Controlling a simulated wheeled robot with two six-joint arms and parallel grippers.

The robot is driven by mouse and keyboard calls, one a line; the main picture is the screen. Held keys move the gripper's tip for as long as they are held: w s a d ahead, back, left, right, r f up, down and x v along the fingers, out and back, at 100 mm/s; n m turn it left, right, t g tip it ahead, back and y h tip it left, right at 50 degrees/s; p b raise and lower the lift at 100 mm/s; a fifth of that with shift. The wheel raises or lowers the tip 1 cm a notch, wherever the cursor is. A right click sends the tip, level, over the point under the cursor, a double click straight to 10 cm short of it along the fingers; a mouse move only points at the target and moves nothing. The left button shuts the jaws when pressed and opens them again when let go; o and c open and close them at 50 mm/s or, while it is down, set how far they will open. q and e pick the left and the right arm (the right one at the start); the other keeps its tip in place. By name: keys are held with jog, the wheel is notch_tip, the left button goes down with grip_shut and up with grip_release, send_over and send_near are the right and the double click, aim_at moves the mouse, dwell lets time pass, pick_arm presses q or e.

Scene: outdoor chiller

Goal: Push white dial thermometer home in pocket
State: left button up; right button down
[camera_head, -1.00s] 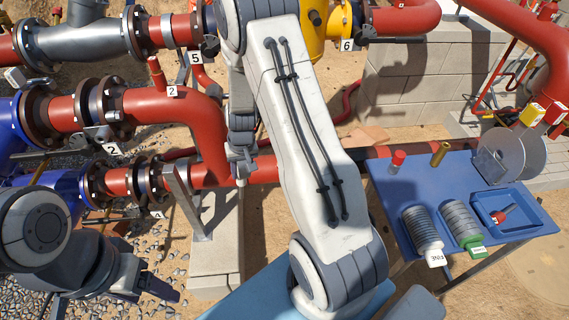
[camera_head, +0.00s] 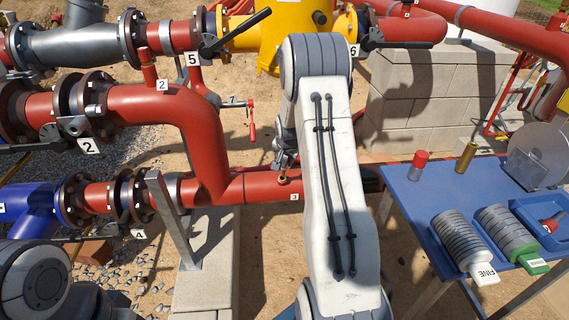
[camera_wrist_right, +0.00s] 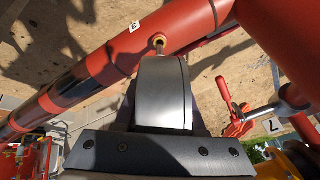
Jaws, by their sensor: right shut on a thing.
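My right gripper (camera_head: 284,161) points down just above the lower red pipe (camera_head: 255,187) by label 3. In the right wrist view, the grey finger (camera_wrist_right: 162,95) fills the middle and hides most of what is gripped. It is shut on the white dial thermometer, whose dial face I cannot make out. A small brass pocket (camera_head: 283,179) stands on top of the pipe, close below the gripper tip. It also shows in the right wrist view (camera_wrist_right: 158,40), just past the finger. I cannot tell how far the stem is in. My left gripper is out of view.
A small valve with a red handle (camera_head: 252,122), label 7, stands near the gripper. A black lever (camera_head: 236,34) and a grey post (camera_head: 171,217) are to the left. The blue table (camera_head: 437,204) at right holds spools, a red-capped bottle (camera_head: 418,165) and a brass cylinder (camera_head: 466,156).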

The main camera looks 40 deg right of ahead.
jog(key=shift+a+f+b, duration=0.1)
jog(key=shift+f+b, duration=0.05)
jog(key=shift+b, duration=0.45)
jog(key=shift+b+x, duration=1.25)
jog(key=shift+x, duration=1.5)
jog(key=shift+f, duration=0.1)
